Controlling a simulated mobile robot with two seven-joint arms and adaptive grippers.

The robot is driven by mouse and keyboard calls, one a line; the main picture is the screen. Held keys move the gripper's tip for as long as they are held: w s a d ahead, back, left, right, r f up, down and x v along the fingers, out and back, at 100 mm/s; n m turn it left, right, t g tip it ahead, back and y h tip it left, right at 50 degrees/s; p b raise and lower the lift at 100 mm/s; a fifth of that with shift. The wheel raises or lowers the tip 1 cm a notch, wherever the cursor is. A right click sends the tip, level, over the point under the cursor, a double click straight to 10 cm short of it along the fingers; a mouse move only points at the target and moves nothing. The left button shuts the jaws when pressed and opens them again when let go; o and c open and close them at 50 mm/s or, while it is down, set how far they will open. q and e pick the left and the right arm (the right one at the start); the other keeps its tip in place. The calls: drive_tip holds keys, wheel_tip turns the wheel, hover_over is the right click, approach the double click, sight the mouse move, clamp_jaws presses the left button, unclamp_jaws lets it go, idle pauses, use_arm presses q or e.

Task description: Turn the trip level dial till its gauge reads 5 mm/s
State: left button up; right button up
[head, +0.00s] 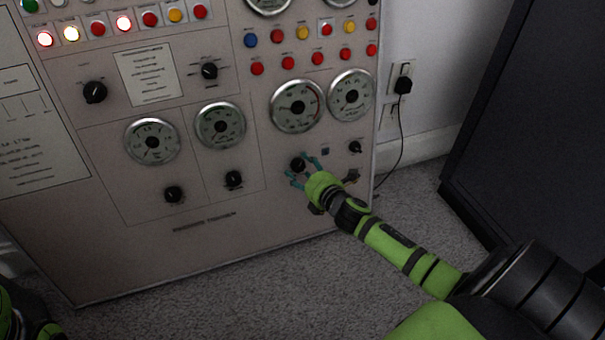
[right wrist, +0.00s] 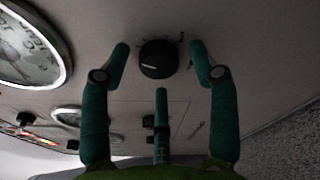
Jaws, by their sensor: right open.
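A black dial (head: 298,164) sits low on the right of the grey panel, below a round gauge (head: 297,106). Its label is too small to read, so I cannot confirm it is the trip level dial. The gauge has a dark needle and a red arc; its number cannot be read. My right gripper (head: 303,170) is open with its teal fingers around this dial. In the right wrist view the dial (right wrist: 158,60) stands between the two upper fingers, with a visible gap on each side. A third finger lies below it. My left gripper's fingers are not in view.
Another small knob (head: 355,147) is to the right, below a second gauge (head: 351,95). Two more knobs (head: 233,179) (head: 174,194) are to the left. A wall plug (head: 403,85) with a cord and a dark cabinet (head: 535,110) stand at the right.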

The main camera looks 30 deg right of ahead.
drive_tip(key=shift+w, duration=0.1)
drive_tip(key=c, duration=1.1)
drive_tip(key=shift+c, duration=0.2)
drive_tip(key=shift+r, duration=0.1)
